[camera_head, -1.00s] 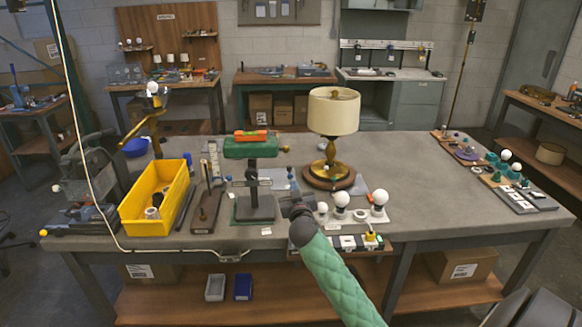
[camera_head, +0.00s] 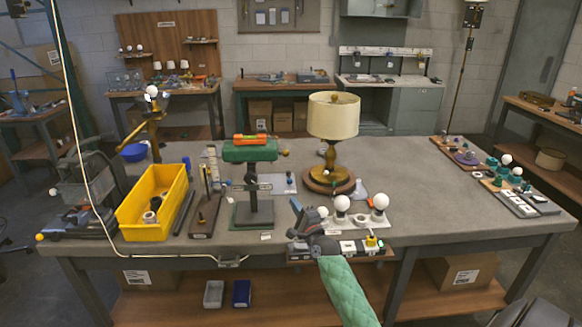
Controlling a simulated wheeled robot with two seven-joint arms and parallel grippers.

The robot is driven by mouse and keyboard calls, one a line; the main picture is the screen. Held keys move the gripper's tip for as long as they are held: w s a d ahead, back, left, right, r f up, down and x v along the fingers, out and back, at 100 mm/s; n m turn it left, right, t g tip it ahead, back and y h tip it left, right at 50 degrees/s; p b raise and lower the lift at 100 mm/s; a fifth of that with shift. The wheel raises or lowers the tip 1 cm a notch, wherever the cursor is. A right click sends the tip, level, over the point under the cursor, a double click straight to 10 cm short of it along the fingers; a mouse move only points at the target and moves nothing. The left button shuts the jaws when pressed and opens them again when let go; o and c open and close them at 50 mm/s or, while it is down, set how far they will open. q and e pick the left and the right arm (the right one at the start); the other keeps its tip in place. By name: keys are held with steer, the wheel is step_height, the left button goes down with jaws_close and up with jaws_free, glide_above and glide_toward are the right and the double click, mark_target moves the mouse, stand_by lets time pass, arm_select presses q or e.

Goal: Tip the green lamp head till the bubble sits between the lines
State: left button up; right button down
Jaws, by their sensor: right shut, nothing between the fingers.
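The green lamp head (camera_head: 249,153) sits on top of a dark upright stand (camera_head: 253,205) on the workbench and looks close to level. An orange spirit level (camera_head: 251,139) lies on top of it. Its bubble and lines are too small to read. A small brass knob (camera_head: 284,152) shows at the head's right end. My right gripper (camera_head: 297,211) is shut and empty, low at the bench's front edge, to the right of the stand's base and apart from the head. My left gripper is out of view.
A brass table lamp with a cream shade (camera_head: 333,116) stands right of the stand. White bulbs (camera_head: 341,201) stand beside my right gripper. A yellow bin (camera_head: 154,203) is at the left. The bench (camera_head: 430,205) is clear right of the bulbs.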

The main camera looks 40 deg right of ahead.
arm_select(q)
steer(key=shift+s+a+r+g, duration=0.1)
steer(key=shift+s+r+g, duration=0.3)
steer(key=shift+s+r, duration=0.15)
arm_select(e)
steer(key=d+m+h, duration=0.1)
steer(key=m, duration=0.3)
steer(key=s+d+r+m+h, duration=0.1)
steer(key=m, duration=0.3)
steer(key=d+r+m+h, duration=0.1)
steer(key=m+h, duration=0.1)
steer(key=m, duration=0.2)
steer(key=shift+s+r+t, duration=0.15)
steer(key=shift+t, duration=0.25)
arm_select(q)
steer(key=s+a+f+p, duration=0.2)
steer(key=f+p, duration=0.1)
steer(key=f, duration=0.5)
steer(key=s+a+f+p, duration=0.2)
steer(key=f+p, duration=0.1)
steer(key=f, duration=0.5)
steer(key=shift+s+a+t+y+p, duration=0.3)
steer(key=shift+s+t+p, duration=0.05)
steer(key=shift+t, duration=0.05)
arm_select(e)
steer(key=a+r+x, duration=0.1)
steer(key=r+x, duration=0.1)
steer(key=x, duration=1)
steer(key=shift+a+r, duration=0.25)
